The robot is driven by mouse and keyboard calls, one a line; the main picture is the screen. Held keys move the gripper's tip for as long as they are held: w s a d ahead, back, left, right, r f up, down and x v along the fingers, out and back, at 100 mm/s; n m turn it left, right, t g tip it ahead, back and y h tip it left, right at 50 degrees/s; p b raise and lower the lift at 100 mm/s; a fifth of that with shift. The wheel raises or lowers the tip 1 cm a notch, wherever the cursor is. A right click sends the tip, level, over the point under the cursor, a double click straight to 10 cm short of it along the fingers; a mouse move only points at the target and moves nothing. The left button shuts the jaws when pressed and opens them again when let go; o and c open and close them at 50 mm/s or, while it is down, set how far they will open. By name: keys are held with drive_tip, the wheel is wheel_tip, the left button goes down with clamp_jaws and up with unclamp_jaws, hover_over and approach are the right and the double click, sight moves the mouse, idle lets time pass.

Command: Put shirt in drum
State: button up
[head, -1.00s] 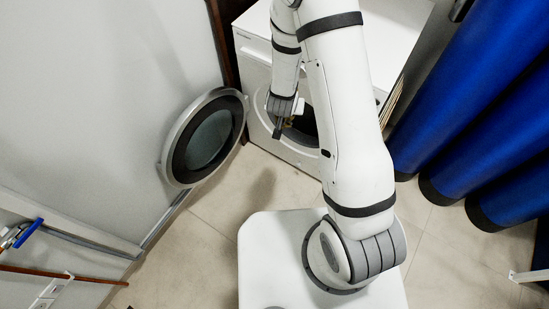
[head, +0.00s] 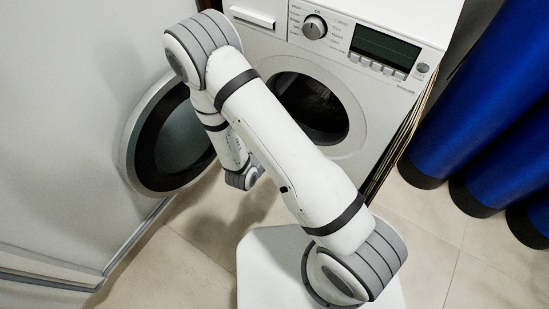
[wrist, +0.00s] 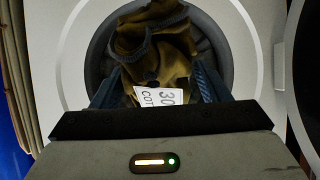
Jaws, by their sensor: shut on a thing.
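The shirt (wrist: 158,45) is a crumpled olive-yellow cloth with dark parts and a white printed label (wrist: 160,97). It shows in the wrist view between the two fingers of my gripper (wrist: 155,90), which is shut on it. Behind the shirt is the round dark drum opening (wrist: 222,50). I cannot tell how far the shirt is from the opening. In the head view the drum opening (head: 312,108) looks dark, with its left edge behind my arm. The gripper and shirt are hidden there.
The washing machine (head: 375,75) stands with its round door (head: 172,150) swung open to the left, near the grey wall. Blue curtains (head: 490,110) hang at the right. Tiled floor (head: 440,250) is clear at front right.

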wheel_tip(320, 180, down, 3)
drive_tip(key=shift+s+d+h+b, duration=0.15)
drive_tip(key=shift+h+b, duration=0.15)
drive_tip(key=shift+b, duration=0.55)
drive_tip(key=shift+d+f, duration=0.15)
drive_tip(key=w+d+f+b, duration=0.1)
drive_tip(key=w+d+b, duration=0.1)
drive_tip(key=w+d, duration=0.7)
drive_tip(key=w+d+f+b, duration=0.1)
drive_tip(key=w+d+b, duration=0.2)
drive_tip(key=w+d, duration=0.7)
drive_tip(key=w, duration=0.6)
drive_tip(key=shift+w+f, duration=0.3)
drive_tip(key=shift+f, duration=0.1)
drive_tip(key=o, duration=1.1)
drive_tip(key=p+v, duration=0.2)
drive_tip(key=v, duration=0.5)
drive_tip(key=shift+s+a, duration=0.2)
drive_tip(key=shift+s, duration=0.2)
